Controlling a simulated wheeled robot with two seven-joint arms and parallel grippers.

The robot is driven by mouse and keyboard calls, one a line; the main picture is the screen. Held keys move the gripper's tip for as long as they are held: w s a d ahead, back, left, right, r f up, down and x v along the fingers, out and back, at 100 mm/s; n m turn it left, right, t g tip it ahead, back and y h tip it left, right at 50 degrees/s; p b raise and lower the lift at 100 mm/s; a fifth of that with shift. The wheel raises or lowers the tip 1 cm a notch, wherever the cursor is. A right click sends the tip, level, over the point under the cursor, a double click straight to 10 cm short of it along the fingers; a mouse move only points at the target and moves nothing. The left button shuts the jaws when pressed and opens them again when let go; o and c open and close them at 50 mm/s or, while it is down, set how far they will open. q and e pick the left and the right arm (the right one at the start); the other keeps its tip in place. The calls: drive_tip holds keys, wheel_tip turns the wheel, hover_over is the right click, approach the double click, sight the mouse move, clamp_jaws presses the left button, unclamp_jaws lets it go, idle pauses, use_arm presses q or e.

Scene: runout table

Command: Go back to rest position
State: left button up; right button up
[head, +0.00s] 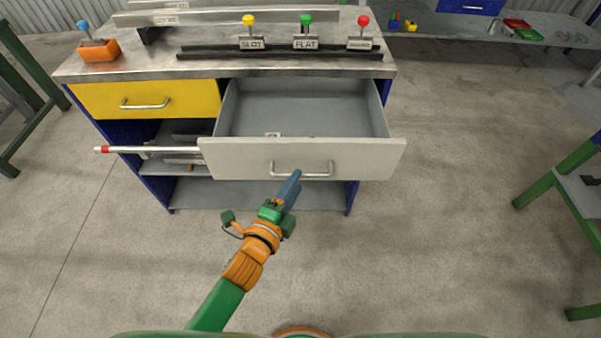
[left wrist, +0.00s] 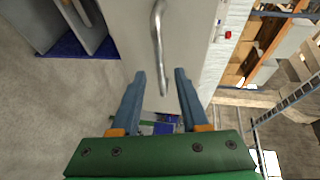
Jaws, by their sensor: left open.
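My left gripper (head: 291,186) is in front of the open grey drawer (head: 225,160), at the left part of its bar handle (head: 318,175). In the left wrist view my left gripper (left wrist: 159,78) shows two blue fingers spread apart, with nothing held between them. The metal handle (left wrist: 156,30) shows just beyond the fingertips there, its lower end reaching toward the gap. I cannot tell whether a finger touches it. My right gripper is in neither view.
The workbench (head: 75,67) carries labelled blocks with coloured knobs (head: 306,42) and an orange block (head: 99,50). A yellow drawer (head: 180,97) is shut. A red-tipped rod (head: 125,149) sticks out left of the bench. Floor is clear in front and right; a green-legged table (head: 540,190) stands right.

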use_arm(q)
drive_tip(key=v, duration=0.3)
drive_tip(key=shift+w, duration=0.1)
drive_tip(key=s+a+f+n+g+y+p, duration=0.1)
drive_tip(key=s+a+f+n+g+y, duration=0.2)
drive_tip(key=f, duration=0.7)
drive_tip(key=s+a+f+n+g+y+p, duration=0.1)
drive_tip(key=s+a+f+n+g, duration=0.2)
drive_tip(key=s+a+f+n, duration=0.5)
drive_tip(key=s+a+f+n+g+y+p, duration=0.1)
drive_tip(key=s+a+f+n+g, duration=0.1)
drive_tip(key=s+f, duration=0.5)
drive_tip(key=s+a+f+n+g+y, duration=0.1)
drive_tip(key=s+a+f+n+g, duration=0.2)
drive_tip(key=s, duration=1)
wheel_tip(320, 180, down, 4)
drive_tip(key=n+g, duration=0.2)
drive_tip(key=n, duration=0.1)
drive_tip(key=shift+s+g+p, duration=0.3)
drive_tip(key=shift+s+p, duration=0.05)
drive_tip(key=shift+p, duration=0.05)
